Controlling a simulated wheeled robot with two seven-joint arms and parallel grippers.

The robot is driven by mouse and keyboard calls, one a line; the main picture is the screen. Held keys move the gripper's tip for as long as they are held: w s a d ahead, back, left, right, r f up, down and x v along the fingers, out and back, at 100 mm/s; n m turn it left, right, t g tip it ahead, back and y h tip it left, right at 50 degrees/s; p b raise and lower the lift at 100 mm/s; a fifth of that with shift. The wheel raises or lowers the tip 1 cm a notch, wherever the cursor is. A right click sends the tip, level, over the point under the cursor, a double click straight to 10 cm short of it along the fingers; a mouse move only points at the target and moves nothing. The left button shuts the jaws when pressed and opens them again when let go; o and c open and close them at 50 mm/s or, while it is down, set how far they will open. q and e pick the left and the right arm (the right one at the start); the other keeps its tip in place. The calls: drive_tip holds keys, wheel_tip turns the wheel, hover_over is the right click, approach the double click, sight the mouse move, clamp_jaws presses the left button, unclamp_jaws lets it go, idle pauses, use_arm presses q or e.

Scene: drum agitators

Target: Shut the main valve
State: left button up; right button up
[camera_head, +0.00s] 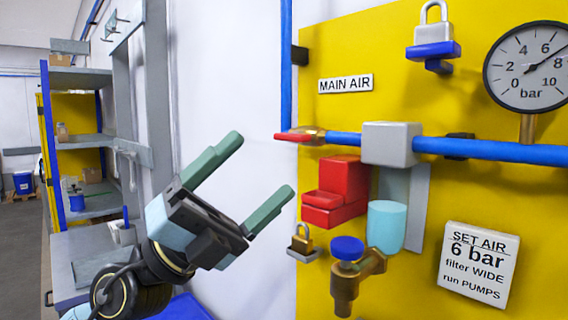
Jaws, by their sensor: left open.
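The main valve (314,134) is a brass body on the blue air pipe, below the "MAIN AIR" label (346,84). Its red lever (291,137) points left, roughly in line with the horizontal pipe. My left gripper (262,166) is open and empty, to the lower left of the lever. Its two green fingers point up and right, and I see a gap between them and the lever. My right gripper is not in view.
A yellow panel (461,202) carries the blue pipe (480,150), a grey block (390,143), a pressure gauge (528,66), a red block (335,192), padlocks (432,35) and a brass tap with a blue knob (347,248). Shelves (85,145) stand at the left.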

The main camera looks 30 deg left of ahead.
use_arm(q)
drive_tip(key=s+d+m+g, duration=0.1)
drive_tip(key=d+m+g, duration=0.2)
drive_tip(key=m+g, duration=0.25)
drive_tip(key=t+y+p, duration=0.1)
drive_tip(key=t+y, duration=0.5)
drive_tip(key=y, duration=0.9)
approach(287, 134)
drive_tip(key=shift+m, duration=0.25)
drive_tip(key=p+x, duration=0.7)
drive_tip(key=x, duration=0.1)
drive_tip(key=shift+w, duration=0.15)
drive_tip(key=shift+w+d+f, duration=0.1)
drive_tip(key=shift+w+d, duration=0.1)
drive_tip(key=shift+w, duration=0.35)
